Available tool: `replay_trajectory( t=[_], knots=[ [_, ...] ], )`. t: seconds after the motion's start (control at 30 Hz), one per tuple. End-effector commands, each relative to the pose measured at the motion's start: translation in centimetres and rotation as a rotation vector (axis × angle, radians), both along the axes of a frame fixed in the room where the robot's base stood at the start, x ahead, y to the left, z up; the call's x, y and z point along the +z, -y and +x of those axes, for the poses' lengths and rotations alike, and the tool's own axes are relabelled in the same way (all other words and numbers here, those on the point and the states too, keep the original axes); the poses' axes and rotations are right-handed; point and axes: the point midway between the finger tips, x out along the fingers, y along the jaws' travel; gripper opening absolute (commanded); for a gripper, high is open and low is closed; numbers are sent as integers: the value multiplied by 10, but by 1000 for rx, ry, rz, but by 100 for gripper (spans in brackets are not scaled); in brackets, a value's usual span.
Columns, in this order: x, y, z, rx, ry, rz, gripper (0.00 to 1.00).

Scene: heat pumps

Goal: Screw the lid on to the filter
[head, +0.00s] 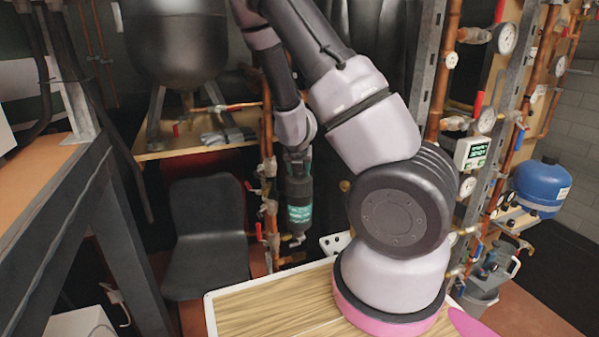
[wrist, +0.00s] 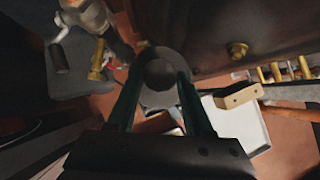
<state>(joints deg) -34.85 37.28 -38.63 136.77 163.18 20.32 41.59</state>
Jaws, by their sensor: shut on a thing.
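My gripper (head: 297,238) points down beside the copper pipes in the head view, where its fingertips are small and hard to make out. In the wrist view my gripper (wrist: 160,82) has its two dark green fingers closed on the sides of a grey round piece (wrist: 157,55) with a dark round face. It looks like the lid, but its shape is only partly visible. I cannot clearly make out the filter in either view, nor whether the held piece touches anything.
Copper pipes (head: 268,165) with valves run upright beside my gripper. A dark chair (head: 207,235) stands to the left. A brass fitting (wrist: 97,60) and a brass knob (wrist: 238,50) flank the fingers. A pale wooden block (wrist: 238,96) lies to their right.

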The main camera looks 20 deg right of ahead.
Motion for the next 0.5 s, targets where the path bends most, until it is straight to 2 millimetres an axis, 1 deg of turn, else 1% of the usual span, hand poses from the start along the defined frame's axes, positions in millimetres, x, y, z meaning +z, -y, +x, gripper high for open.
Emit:
replay_trajectory(
  t=[0.03, 0.27, 0.5],
  knots=[
    [2, 0, 3, 0, 9, 3, 0],
    [1, -1, 3, -31, 4, 0, 0],
    [2, -4, 5, -232, 6, -1, 0]
  ],
)
